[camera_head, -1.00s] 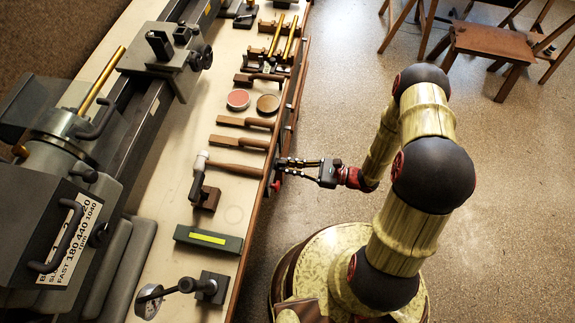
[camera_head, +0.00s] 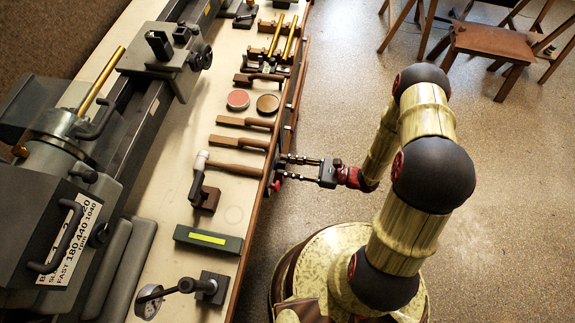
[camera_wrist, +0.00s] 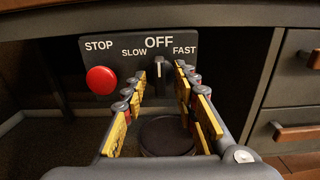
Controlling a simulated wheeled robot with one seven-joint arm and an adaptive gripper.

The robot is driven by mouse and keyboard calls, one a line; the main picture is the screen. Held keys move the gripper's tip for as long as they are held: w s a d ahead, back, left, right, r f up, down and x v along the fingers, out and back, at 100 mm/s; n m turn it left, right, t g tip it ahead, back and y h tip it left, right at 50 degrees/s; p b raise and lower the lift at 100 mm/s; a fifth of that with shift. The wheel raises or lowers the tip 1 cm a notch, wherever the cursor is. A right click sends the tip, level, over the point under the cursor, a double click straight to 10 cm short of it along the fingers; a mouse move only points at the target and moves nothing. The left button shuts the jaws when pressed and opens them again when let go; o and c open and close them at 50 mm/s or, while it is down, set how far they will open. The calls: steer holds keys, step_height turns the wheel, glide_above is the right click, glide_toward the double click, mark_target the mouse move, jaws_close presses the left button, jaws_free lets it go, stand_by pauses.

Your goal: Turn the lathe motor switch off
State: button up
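The motor switch panel (camera_wrist: 130,67) is a dark plate under the bench edge, with STOP, SLOW, OFF and FAST in white. Its small selector lever (camera_wrist: 160,67) stands upright below the word OFF. The red stop button (camera_wrist: 101,80) is on its left. In the head view my gripper (camera_head: 284,167) reaches the bench's front edge, and the switch lever is not visible there.
The lathe (camera_head: 60,165) stands along the back of the bench (camera_head: 160,255). Drawers (camera_wrist: 294,88) are right of the panel. The floor around is mostly clear.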

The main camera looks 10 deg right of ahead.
steer(key=v, duration=1.2)
stand_by(0.4)
